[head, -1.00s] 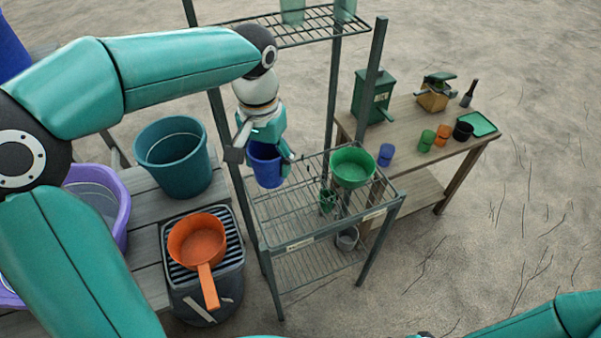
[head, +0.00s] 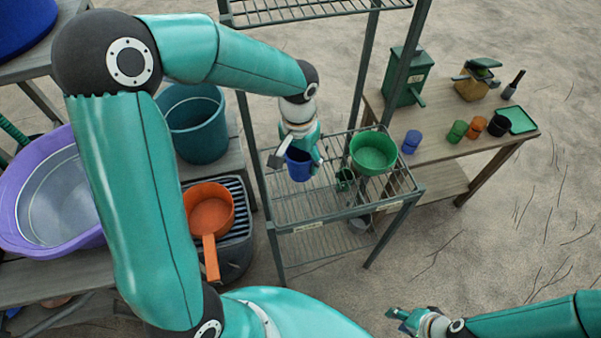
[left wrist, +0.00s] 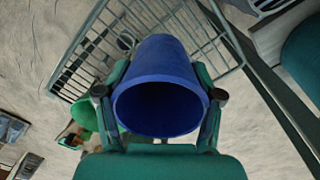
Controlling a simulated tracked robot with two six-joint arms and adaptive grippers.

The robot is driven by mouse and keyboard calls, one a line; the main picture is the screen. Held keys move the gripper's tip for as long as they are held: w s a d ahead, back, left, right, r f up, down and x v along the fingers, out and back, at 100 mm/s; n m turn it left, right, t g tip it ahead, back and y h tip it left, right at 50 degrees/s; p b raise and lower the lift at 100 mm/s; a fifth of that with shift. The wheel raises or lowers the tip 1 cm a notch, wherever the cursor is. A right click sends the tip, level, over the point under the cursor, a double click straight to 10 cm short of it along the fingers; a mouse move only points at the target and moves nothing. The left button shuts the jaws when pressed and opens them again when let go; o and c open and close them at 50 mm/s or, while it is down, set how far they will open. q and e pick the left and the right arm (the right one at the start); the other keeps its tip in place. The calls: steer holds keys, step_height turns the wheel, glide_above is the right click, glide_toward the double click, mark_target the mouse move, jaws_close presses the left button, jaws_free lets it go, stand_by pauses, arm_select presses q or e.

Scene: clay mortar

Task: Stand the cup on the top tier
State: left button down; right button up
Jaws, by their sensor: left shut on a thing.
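A dark blue cup (head: 298,167) is held by my left gripper (head: 303,158), whose fingers are shut on its two sides. In the left wrist view the cup (left wrist: 160,85) has its open mouth toward the camera, with a wire shelf beyond it. In the head view the cup is in front of or over the left part of the rack's middle tier (head: 300,205); I cannot tell whether it touches. The rack's top wire tier (head: 300,12) is higher, cut by the picture's upper edge. My right gripper (head: 400,322) is at the bottom right, away from the rack.
A green bowl (head: 374,150) sits on the middle tier's right side, beside a small green cup (head: 345,180). Rack posts stand close around my left gripper. An orange pan (head: 209,215), teal bucket (head: 193,120) and purple tub (head: 45,200) are left. A wooden table (head: 440,145) stands right.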

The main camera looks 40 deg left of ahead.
mark_target(300, 176)
arm_select(q)
steer(key=shift+s+f, duration=0.1)
steer(key=shift+f, duration=3.15)
steer(key=shift+f, duration=0.1)
steer(key=shift+c, duration=0.8)
jaws_free()
